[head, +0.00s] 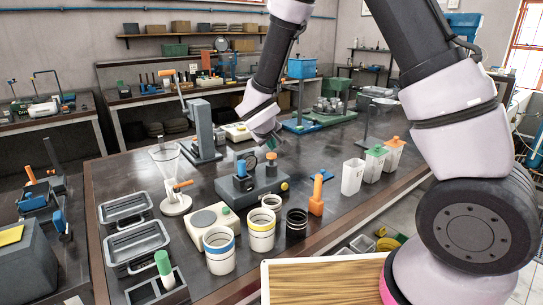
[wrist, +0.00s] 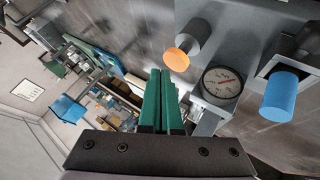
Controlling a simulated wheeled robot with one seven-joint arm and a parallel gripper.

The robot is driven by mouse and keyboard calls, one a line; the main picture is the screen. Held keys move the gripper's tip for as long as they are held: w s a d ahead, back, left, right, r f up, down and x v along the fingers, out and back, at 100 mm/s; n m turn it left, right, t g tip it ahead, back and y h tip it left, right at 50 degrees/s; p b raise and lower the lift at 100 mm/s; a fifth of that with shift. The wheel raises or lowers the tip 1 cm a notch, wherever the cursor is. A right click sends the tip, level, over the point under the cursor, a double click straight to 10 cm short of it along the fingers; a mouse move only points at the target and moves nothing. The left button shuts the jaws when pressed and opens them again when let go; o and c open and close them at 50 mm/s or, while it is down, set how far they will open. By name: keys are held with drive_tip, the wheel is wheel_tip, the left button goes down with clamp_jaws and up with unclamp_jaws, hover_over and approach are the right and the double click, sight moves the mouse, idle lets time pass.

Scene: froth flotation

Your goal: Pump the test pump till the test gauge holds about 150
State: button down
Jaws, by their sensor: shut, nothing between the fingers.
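My gripper (head: 275,144) is above the pump, near the gauge. In the wrist view its green fingers (wrist: 160,72) are together and empty, apart from the handle.
A grey column press (head: 203,130) stands behind left of the pump. A white stand with a glass cone (head: 174,200) is left. Lidded white bottles (head: 374,165) stand right. Grey trays (head: 137,243) lie front left.

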sight(272, 155)
drive_tip(key=shift+f, duration=0.1)
drive_tip(key=shift+f, duration=0.3)
drive_tip(key=shift+f, duration=1.2)
idle(1.1)
drive_tip(key=shift+r, duration=1.65)
drive_tip(key=shift+r, duration=2.5)
